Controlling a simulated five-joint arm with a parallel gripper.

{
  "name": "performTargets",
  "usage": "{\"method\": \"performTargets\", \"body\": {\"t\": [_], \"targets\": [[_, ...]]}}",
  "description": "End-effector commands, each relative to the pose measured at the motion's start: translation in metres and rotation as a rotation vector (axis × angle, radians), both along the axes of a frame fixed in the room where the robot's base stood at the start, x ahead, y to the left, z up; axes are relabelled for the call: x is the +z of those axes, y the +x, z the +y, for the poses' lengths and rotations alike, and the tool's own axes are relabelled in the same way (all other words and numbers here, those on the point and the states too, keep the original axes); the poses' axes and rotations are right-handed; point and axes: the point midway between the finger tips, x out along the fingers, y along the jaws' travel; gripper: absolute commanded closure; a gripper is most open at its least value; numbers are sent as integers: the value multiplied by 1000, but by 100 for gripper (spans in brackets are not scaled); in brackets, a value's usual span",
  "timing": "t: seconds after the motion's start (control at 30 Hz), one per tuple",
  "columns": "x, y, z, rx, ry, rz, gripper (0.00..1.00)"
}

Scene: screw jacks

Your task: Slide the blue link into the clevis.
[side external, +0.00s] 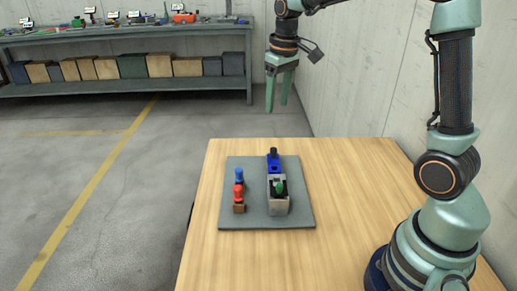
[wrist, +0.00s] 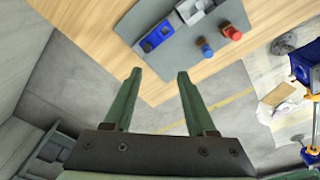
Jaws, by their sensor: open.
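The blue link (side external: 273,166) lies on a grey plate (side external: 250,218) with a dark upright knob at its far end. It is directly behind the grey clevis block (side external: 278,208), which has a green part on top. I cannot tell whether the link's near end touches or enters the clevis. In the wrist view the blue link (wrist: 157,36) and part of the clevis (wrist: 188,10) show near the top edge. My gripper (side external: 277,106) is open and empty, fingers pointing down, high above and beyond the table's far edge. Both fingers (wrist: 159,75) show in the wrist view.
A blue-topped peg (side external: 239,174) and a red peg (side external: 239,190) stand on the plate, left of the clevis. The wooden table (side external: 350,190) is bare around the plate. A shelf bench (side external: 120,45) with boxes stands far back. A wall is at the right.

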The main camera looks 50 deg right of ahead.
Motion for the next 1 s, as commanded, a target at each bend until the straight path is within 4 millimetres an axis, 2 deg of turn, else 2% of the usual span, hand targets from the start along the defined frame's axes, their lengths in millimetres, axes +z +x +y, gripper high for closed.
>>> {"method": "performTargets", "body": {"t": [0.1,0.3,0.57,1.0], "targets": [[-22,19,-17,-2,9,58,44],[-44,34,-33,0,19,108,44],[-63,36,-35,0,23,122,44],[-142,35,-35,0,23,122,44]]}}
